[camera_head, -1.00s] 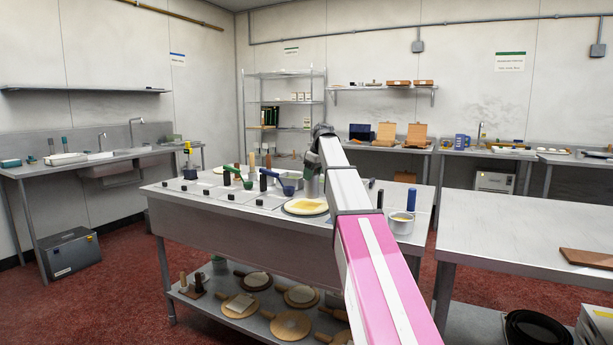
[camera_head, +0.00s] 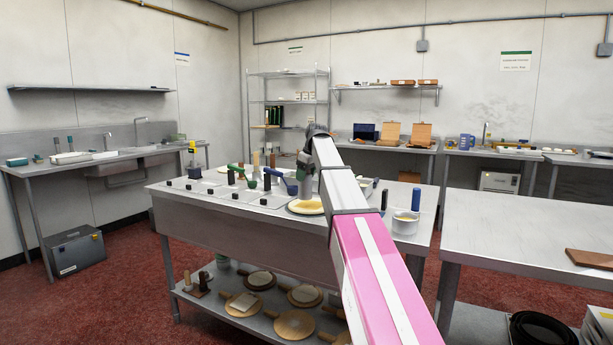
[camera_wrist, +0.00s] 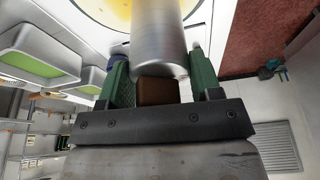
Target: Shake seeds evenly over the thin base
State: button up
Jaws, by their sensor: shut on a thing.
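In the wrist view my gripper (camera_wrist: 155,85) has its two green fingers shut on a grey metal cylindrical shaker (camera_wrist: 158,40), which reaches toward the top of the picture. Part of a round yellow-topped base (camera_wrist: 105,10) shows beyond the shaker. In the head view the thin base (camera_head: 305,207) is a pale disc with a yellowish top on the steel worktable (camera_head: 240,222). My arm hides its right side. The shaker is mostly hidden behind my arm in the head view, and seeds cannot be made out.
A metal pot (camera_head: 405,222) stands right of my arm, beside a blue upright cylinder (camera_head: 416,198).

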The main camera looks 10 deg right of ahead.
jog(key=d, duration=0.1)
jog(key=w+d, duration=0.1)
jog(key=d, duration=0.2)
jog(key=shift+w+d, duration=0.25)
jog(key=shift+d, duration=0.1)
jog(key=shift+s+a, duration=0.25)
jog(key=shift+a, duration=0.55)
jog(key=shift+s+a, duration=0.25)
jog(key=shift+a, duration=0.5)
jog(key=shift+s+a, duration=0.25)
jog(key=shift+a, duration=0.55)
jog(key=shift+s+a, duration=0.2)
jog(key=shift+a, duration=0.4)
jog(key=shift+s+a, duration=0.2)
jog(key=shift+a, duration=0.35)
